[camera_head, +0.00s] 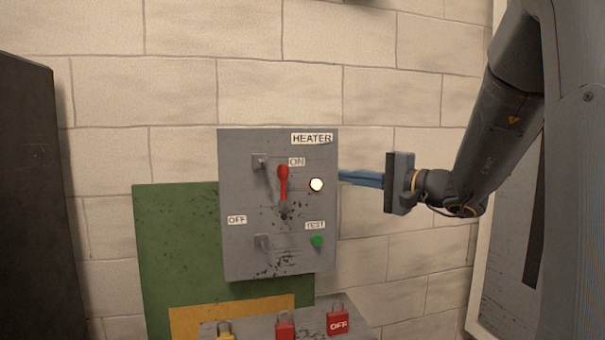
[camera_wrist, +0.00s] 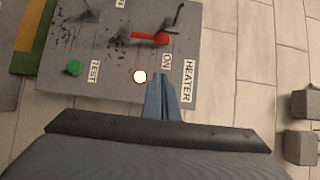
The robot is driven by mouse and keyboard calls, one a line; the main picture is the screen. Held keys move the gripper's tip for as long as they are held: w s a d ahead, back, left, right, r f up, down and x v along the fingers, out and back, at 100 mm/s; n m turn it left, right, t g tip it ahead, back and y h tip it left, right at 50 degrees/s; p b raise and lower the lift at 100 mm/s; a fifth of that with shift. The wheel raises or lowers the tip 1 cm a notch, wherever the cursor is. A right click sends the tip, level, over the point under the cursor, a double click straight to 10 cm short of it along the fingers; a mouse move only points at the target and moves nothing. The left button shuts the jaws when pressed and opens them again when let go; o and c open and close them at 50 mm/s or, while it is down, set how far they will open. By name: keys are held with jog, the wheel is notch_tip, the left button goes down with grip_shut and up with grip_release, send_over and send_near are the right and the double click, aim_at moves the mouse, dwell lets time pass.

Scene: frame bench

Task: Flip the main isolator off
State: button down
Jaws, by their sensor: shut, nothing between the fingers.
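The main isolator is a red-handled lever (camera_head: 283,180) on a grey panel box (camera_head: 240,180) labelled HEATER. Its handle points up beside the ON label (camera_head: 297,162); the OFF label (camera_head: 237,220) is lower left. A round lamp (camera_head: 316,184) on the panel glows. My gripper (camera_head: 345,177) is shut and empty, with its blue fingers at the panel's right edge, right of the lamp and apart from the lever. In the wrist view the red lever (camera_wrist: 150,38) lies beyond my fingertips (camera_wrist: 164,78), which overlap the panel's edge near the lamp (camera_wrist: 139,76). Whether they touch the panel is unclear.
A green TEST button (camera_head: 316,241) is at the panel's lower right. Below stands a grey surface with a yellow padlock (camera_head: 225,330), a red padlock (camera_head: 285,327) and a red OFF padlock (camera_head: 338,319). A green board (camera_head: 175,250) is behind. A dark cabinet (camera_head: 30,200) stands at left.

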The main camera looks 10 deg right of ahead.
aim_at(283, 185)
jog(key=shift+s+a+p+x, duration=0.35)
jog(key=shift+p+x, duration=0.65)
jog(key=shift+x, duration=1.15)
jog(key=shift+s+a+p+x, duration=0.2)
jog(key=shift+a+p+x, duration=0.55)
jog(key=shift+x, duration=1.35)
jog(key=shift+s+a+p+x, duration=0.15)
jog(key=shift+s+p+x, duration=0.15)
jog(key=shift+p+x, duration=1.4)
jog(key=shift+w+a+b, duration=0.25)
jog(key=shift+w+b, duration=0.2)
jog(key=shift+b, duration=0.3)
